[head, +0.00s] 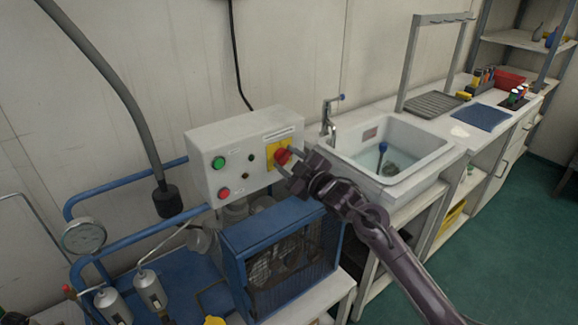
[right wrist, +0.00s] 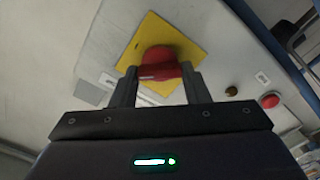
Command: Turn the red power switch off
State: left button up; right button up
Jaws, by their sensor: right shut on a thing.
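The red power switch (head: 282,156) is a red knob on a yellow plate (head: 270,152) at the right end of the grey control box's front. My right gripper (head: 283,168) reaches it from the right and is shut on the knob. In the right wrist view, the red switch (right wrist: 159,66) sits between the two dark fingers of my right gripper (right wrist: 157,84), in front of the yellow plate (right wrist: 188,46). A pale mark shows on the knob's near edge. The fingers hide part of the knob's sides. My left gripper is not in view.
The grey control box (head: 238,138) also carries a green button (head: 218,162) and a red button (head: 223,193). A blue caged machine (head: 275,262) stands below, with blue pipes and a gauge (head: 84,235) at left. A sink (head: 390,150) is at right.

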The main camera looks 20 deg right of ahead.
jog(key=n+b, duration=0.2)
jog(key=n, duration=0.1)
jog(key=n+b, duration=0.1)
jog(key=shift+f+n, duration=0.25)
jog(key=shift+n, duration=0.05)
jog(key=shift+a+n+b, duration=0.1)
jog(key=shift+n+b, duration=1.65)
jog(key=shift+n, duration=0.85)
jog(key=o, duration=1)
